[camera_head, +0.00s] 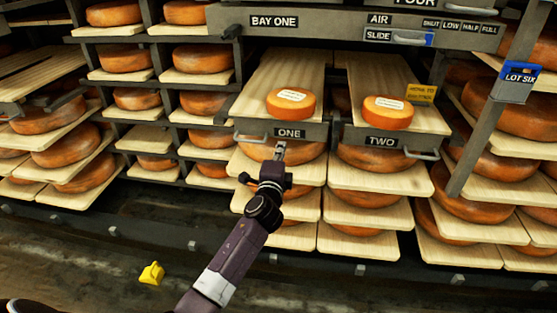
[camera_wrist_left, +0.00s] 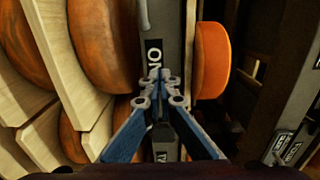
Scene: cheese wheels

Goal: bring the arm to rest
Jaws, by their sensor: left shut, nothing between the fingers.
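My left arm reaches in from the bottom of the head view. Its gripper (camera_head: 280,152) is in front of the drawer board labelled ONE (camera_head: 290,133), just below the label. In the left wrist view the gripper (camera_wrist_left: 160,76) has its fingertips together, with nothing between them. The ONE label (camera_wrist_left: 153,56) shows just beyond the tips. I cannot tell whether the tips touch the drawer front. A small orange cheese wheel (camera_head: 291,102) with a white label sits on board ONE. An orange wheel also shows in the wrist view (camera_wrist_left: 212,60). My right gripper is not in view.
Board TWO (camera_head: 383,142) holds another small labelled cheese (camera_head: 387,112) beside a yellow sign (camera_head: 422,93). Metal handles stick out from both fronts. Racks of large wheels stand around. A control rail (camera_head: 330,22) runs above. A yellow object (camera_head: 151,273) lies on the floor.

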